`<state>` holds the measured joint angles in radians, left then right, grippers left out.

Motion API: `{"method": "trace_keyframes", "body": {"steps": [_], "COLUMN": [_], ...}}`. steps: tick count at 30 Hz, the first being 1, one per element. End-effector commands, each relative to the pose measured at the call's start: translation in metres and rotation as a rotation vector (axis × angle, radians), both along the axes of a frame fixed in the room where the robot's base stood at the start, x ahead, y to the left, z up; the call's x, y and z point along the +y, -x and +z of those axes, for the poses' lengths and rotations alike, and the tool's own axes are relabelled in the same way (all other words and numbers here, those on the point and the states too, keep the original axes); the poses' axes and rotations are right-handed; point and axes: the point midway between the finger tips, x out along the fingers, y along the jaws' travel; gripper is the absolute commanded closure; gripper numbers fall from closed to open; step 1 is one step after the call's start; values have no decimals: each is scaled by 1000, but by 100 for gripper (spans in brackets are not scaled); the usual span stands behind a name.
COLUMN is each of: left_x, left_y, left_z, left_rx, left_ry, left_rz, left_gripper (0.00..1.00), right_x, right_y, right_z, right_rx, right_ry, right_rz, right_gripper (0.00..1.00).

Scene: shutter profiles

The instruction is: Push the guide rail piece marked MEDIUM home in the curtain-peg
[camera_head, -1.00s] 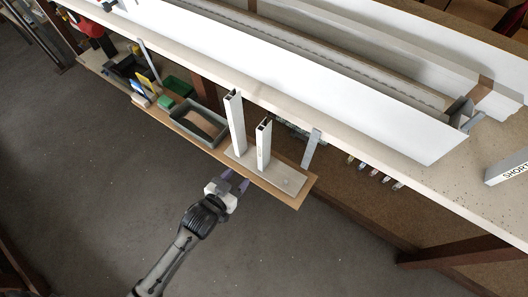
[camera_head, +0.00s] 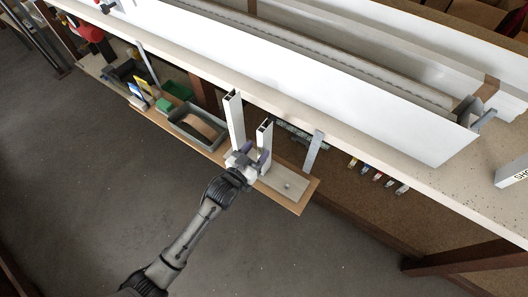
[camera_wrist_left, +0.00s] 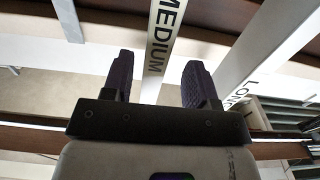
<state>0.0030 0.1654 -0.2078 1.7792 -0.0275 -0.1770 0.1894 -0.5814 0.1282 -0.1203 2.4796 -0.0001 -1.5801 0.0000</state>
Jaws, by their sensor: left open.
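The MEDIUM guide rail piece (camera_head: 265,134) is the shorter of two upright white hollow pieces on a pale base plate (camera_head: 292,190). Its label shows in the left wrist view (camera_wrist_left: 163,32). The taller upright piece (camera_head: 234,118), marked LONG in the left wrist view (camera_wrist_left: 262,55), stands to its left. My left gripper (camera_head: 252,156) is open at the MEDIUM piece, which appears between the two purple-dark fingers in the left wrist view (camera_wrist_left: 152,78). I cannot tell whether a finger touches it. The piece's lower end is hidden behind the gripper. My right gripper is not in view.
A piece marked SHORT (camera_head: 513,172) lies on the long bench at right. A grey bin (camera_head: 197,127) and green boxes (camera_head: 178,90) sit left of the uprights on the lower shelf. A grey bracket (camera_head: 314,150) stands just right. Open floor lies in front.

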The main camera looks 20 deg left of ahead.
Motion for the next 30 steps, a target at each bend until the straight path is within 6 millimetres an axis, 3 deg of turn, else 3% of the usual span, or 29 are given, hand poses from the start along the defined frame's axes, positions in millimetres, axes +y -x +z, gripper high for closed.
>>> {"method": "trace_keyframes", "body": {"steps": [13, 23, 30], "left_x": [-15, -16, -16], "left_y": [-45, -50, -50], "left_z": [-1, 0, 0], "left_rx": [0, 1, 1], "left_ry": [1, 0, 0], "left_rz": [0, 0, 0], "left_gripper": [47, 47, 68], "right_x": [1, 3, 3], "right_y": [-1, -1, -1], "right_z": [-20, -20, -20], "right_rx": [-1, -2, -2], "right_ry": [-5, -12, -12], "right_rz": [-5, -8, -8], "right_gripper": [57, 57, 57]}}
